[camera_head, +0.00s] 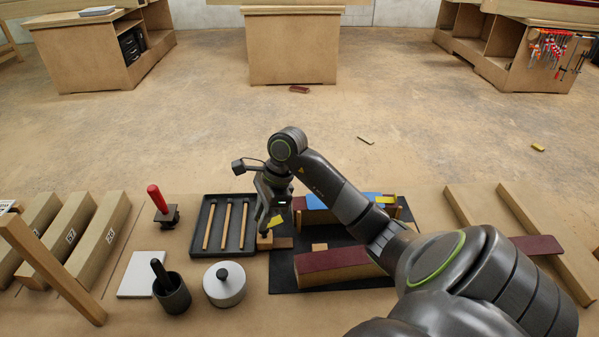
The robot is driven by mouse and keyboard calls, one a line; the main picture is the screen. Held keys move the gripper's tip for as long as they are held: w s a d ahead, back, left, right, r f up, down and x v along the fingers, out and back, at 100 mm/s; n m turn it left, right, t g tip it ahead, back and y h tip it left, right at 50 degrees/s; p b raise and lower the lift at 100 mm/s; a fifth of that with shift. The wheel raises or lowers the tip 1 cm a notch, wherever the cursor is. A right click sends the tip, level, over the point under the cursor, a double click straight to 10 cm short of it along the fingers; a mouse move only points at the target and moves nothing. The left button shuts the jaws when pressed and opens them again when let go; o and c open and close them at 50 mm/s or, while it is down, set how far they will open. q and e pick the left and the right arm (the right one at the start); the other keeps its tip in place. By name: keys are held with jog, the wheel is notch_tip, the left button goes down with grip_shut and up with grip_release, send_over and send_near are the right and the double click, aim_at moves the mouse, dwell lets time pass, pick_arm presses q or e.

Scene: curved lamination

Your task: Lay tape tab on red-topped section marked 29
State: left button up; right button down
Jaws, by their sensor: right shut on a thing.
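My right gripper (266,226) is shut on a small yellow tape tab (277,221), which shows at its fingertips. It hangs just right of the dark tray and above small wooden blocks (275,243). A red-topped section (333,260) lies on the black mat (283,275) to the lower right of the gripper. Another section (318,216) with a blue top piece stands farther back, partly hidden by my right arm. A yellow piece (386,199) shows at its right end. I cannot read a 29 on either section. My left gripper is not in view.
The dark tray (203,250) holds three wooden sticks. A red-handled tool (158,200), a black cup (172,297), a white lidded pot (224,286) and a white pad (142,275) stand left. Numbered beams (98,240) lie far left. A dark red strip (535,244) crosses wooden rails at right.

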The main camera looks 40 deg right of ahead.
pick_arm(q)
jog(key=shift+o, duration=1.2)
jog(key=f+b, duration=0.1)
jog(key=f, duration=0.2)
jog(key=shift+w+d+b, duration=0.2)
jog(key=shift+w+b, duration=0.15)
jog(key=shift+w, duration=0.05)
pick_arm(e)
jog(key=w+d+m, duration=0.2)
jog(key=d, duration=0.6)
notch_tip(320, 180, up, 2)
jog(key=m+t, duration=0.1)
send_over(299, 203)
jog(key=shift+f+t+b, duration=0.25)
jog(key=shift+t+b, duration=0.05)
jog(key=shift+b, duration=0.3)
jog(key=shift+h, duration=0.3)
notch_tip(299, 203, down, 5)
jog(key=b, duration=0.2)
jog(key=shift+b, duration=0.4)
jog(key=shift+f, duration=0.15)
pick_arm(q)
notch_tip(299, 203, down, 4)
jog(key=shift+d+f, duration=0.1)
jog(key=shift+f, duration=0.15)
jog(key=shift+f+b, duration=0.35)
jog(key=shift+b, duration=0.2)
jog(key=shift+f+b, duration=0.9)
pick_arm(e)
jog(key=shift+f, duration=0.25)
